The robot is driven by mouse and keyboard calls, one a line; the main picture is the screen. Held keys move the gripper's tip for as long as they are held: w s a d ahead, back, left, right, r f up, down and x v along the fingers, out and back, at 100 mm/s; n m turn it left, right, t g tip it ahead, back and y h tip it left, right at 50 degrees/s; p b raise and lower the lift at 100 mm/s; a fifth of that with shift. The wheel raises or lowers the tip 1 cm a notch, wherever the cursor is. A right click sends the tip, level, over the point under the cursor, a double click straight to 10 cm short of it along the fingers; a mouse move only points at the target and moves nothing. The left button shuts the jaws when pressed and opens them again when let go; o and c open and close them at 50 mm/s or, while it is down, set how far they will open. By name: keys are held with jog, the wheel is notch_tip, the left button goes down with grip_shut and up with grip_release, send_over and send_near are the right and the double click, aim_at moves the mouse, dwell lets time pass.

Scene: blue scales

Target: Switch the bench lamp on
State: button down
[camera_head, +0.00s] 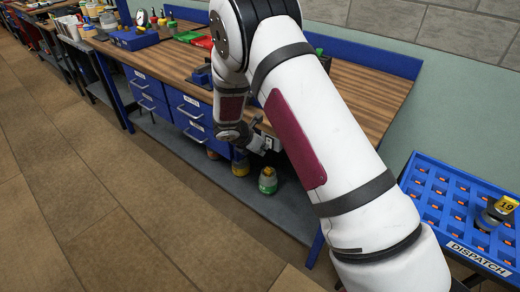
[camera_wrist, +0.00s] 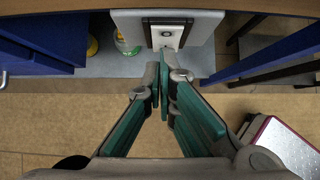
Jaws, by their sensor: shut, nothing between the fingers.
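A pale switch plate with a white rocker (camera_wrist: 167,37) is fixed under the front edge of the wooden bench, at the top middle of the wrist view. My gripper (camera_wrist: 164,68) is shut and empty, with its teal-padded fingers together. Its fingertips are just below the plate in that view; I cannot tell whether they touch it. In the head view my gripper (camera_head: 256,142) is at the bench front, right of the blue drawers, and my arm hides part of the bench. I cannot make out the bench lamp or whether it is lit.
Blue drawers (camera_head: 190,110) hang under the wooden bench top (camera_head: 350,95). A green-capped bottle (camera_head: 268,181) stands on the grey lower shelf (camera_head: 210,172). A blue dispatch tray (camera_head: 440,200) is at the right. The tiled floor (camera_head: 80,190) at left is clear.

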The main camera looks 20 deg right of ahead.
jog(key=shift+d, duration=0.15)
jog(key=shift+r+p, duration=0.3)
jog(key=shift+r, duration=0.45)
jog(key=s+a+f+v, duration=0.1)
jog(key=a+v, duration=0.1)
jog(key=v, duration=1)
jog(key=shift+s, duration=0.3)
jog(key=shift+a+f, duration=0.15)
